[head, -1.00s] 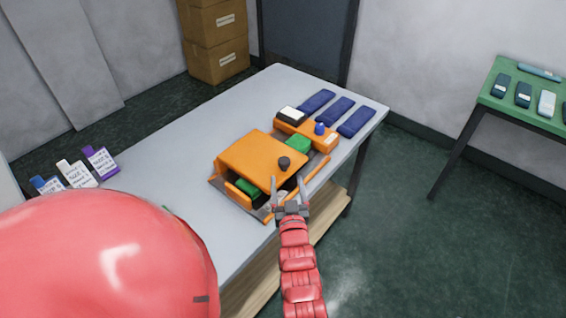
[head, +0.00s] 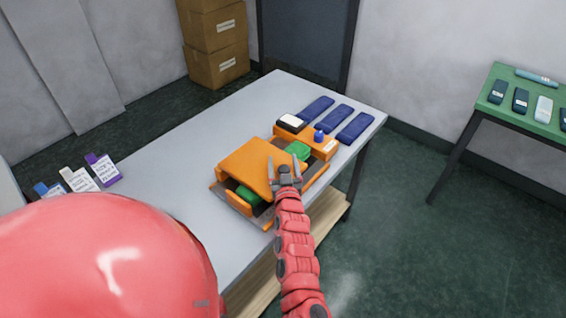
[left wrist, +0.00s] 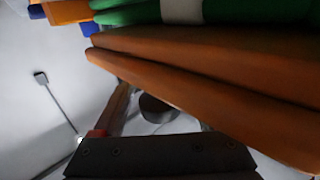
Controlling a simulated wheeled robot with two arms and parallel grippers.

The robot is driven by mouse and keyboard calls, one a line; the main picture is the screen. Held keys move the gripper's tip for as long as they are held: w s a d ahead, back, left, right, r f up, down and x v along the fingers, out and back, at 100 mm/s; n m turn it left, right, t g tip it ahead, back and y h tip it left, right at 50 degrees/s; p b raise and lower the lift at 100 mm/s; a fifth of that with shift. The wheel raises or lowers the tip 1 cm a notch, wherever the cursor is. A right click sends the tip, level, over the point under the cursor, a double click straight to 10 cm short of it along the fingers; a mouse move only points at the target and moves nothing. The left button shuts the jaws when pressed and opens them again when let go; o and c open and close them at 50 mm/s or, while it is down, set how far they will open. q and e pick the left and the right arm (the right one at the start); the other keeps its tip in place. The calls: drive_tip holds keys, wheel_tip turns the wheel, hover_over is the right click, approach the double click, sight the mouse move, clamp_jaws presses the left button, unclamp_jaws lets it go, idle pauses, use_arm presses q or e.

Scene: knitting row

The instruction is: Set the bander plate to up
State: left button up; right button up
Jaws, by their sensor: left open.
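The bander (head: 222,189) is an orange machine near the front edge of the grey table. Its broad orange plate (head: 245,163) lies on top, looking nearly flat, with green parts showing at both sides. My left gripper (head: 284,164) is open at the plate's right front corner, where it hides the dark knob in the head view. In the left wrist view a dark round knob (left wrist: 158,107) shows between the fingers, beside the plate's orange slab (left wrist: 190,90). Whether the fingers touch it I cannot tell. My right gripper is not in view.
Several dark blue pads (head: 337,118) lie behind the bander on the grey table (head: 190,125). A green table (head: 495,108) with small devices is at the right. The table's left middle is clear.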

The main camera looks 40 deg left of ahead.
use_arm(q)
clamp_jaws()
idle(1.4)
